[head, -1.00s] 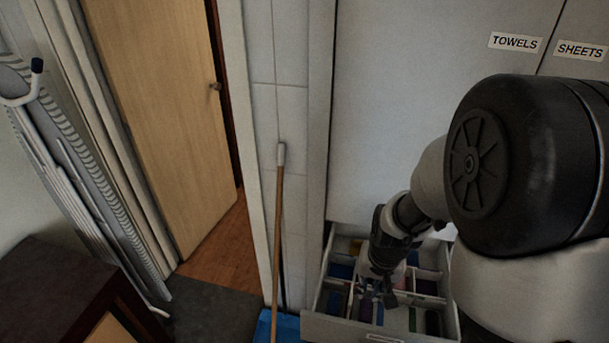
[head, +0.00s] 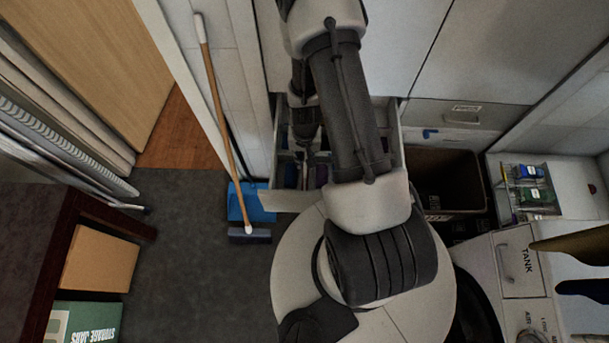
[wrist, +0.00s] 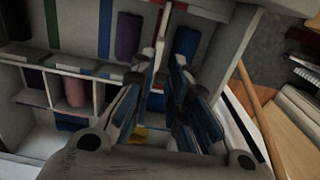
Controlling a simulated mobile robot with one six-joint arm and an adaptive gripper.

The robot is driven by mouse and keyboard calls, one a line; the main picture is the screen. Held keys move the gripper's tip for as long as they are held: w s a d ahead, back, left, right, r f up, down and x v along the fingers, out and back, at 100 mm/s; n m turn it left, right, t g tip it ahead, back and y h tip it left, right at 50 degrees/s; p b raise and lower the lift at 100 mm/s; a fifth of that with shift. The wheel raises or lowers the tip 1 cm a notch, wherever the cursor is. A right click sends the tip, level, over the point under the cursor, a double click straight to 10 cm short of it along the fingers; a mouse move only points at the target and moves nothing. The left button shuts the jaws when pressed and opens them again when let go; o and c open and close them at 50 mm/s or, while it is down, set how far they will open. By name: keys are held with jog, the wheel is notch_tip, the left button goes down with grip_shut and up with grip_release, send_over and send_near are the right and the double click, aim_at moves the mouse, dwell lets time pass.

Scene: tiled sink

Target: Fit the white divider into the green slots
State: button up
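My gripper (wrist: 167,62) is over the open drawer in the wrist view. In the head view my arm hides most of the gripper and drawer. The drawer (head: 393,133) is split by white partitions. A green slot mark (wrist: 62,68) shows on a partition left of the gripper, with red and blue marks nearby. I cannot tell which white piece is the loose divider.
Rolled items, one purple (wrist: 128,36) and one pink (wrist: 75,90), lie in drawer compartments. A broom (head: 222,125) leans left of the drawer, by a blue dustpan (head: 252,203). A dark bin (head: 447,180) stands right of the drawer.

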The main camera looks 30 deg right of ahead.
aim_at(305, 170)
notch_tip(305, 170, down, 8)
jog(key=b, duration=0.7)
jog(key=shift+w+f, duration=0.1)
jog(key=shift+f, duration=0.15)
jog(key=f+b, duration=0.4)
jog(key=f, duration=0.1)
jog(key=shift+w+d+f, duration=0.15)
jog(key=shift+w+d, duration=0.1)
jog(key=shift+d, duration=0.1)
jog(key=shift+c, duration=0.2)
grip_shut()
